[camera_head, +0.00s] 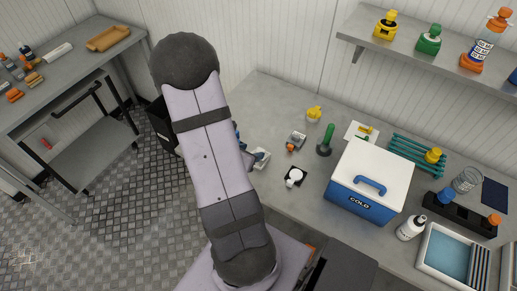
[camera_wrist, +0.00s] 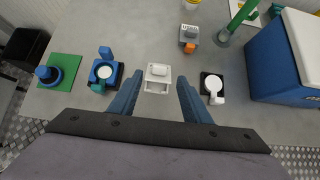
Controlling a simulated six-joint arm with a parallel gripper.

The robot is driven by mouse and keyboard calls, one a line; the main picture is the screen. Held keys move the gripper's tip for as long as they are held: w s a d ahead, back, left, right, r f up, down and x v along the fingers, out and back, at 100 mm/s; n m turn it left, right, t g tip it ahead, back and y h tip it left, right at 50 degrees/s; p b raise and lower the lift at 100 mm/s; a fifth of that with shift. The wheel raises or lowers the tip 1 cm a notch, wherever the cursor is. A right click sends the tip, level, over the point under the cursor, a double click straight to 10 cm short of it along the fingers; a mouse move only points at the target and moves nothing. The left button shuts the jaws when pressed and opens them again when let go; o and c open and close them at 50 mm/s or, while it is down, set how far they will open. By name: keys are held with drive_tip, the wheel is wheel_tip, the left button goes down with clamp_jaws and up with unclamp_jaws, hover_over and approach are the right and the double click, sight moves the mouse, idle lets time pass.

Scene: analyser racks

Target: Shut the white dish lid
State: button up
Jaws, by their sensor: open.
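A small round white dish (camera_wrist: 213,83) sits on a black square base in the wrist view, right of my gripper. A short white piece sticks out from its near side. A white box-like piece (camera_wrist: 158,72) shows between and beyond the fingertips; nothing is held. In the head view my arm hides most of the gripper.
A similar white disc on a blue-and-black base (camera_wrist: 104,71) and a blue knob on a green mat (camera_wrist: 66,70) stand left. A blue cold box (camera_head: 361,205) stands right. A grey-orange device (camera_wrist: 189,37) and green-handled tool (camera_wrist: 231,25) stand behind. Bare bench separates them.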

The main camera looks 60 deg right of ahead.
sight(260, 149)
drive_tip(key=shift+d, duration=0.1)
drive_tip(key=shift+p+x, duration=1.05)
drive_tip(key=shift+x, duration=2.5)
drive_tip(key=shift+f, duration=0.1)
drive_tip(key=c, duration=1.1)
